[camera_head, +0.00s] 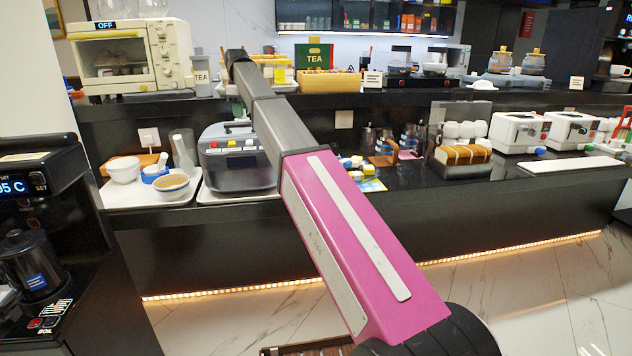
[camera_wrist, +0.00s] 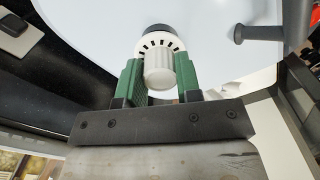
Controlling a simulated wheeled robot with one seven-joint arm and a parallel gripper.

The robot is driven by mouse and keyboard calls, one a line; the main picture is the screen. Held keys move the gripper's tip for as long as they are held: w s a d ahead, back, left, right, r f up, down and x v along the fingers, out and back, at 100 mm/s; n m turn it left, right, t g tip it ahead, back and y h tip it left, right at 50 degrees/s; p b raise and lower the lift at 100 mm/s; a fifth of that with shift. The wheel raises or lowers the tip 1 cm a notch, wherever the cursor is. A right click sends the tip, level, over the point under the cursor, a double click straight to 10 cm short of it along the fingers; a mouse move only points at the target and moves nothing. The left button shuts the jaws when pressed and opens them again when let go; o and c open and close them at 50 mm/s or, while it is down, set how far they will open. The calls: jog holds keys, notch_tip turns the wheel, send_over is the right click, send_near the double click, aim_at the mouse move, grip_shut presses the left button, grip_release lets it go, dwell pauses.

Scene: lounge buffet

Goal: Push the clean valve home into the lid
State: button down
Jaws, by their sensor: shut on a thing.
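My gripper (camera_wrist: 156,82) shows in the wrist view, its two green fingers closed on either side of the valve (camera_wrist: 159,72). The valve has a pale ribbed cylinder, a white slotted ring and a dark round part beyond it. A smooth pale surface with a curved edge (camera_wrist: 95,35) lies behind it; I cannot tell whether it is the lid, or whether the valve touches it. In the head view a dark grey cooker (camera_head: 240,165) with coloured buttons stands on the counter, its top partly behind my arm. My gripper is not clearly visible there.
A white tray (camera_head: 118,192) left of the cooker holds a white bowl (camera_head: 123,169) and a bowl with brown contents (camera_head: 171,186). White toasters (camera_head: 520,133) stand far right.

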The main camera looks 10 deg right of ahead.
jog(key=shift+f, duration=0.4)
dwell(0.4)
jog(key=c, duration=0.7)
grip_release()
jog(key=c, duration=0.3)
jog(key=shift+r, duration=3.5)
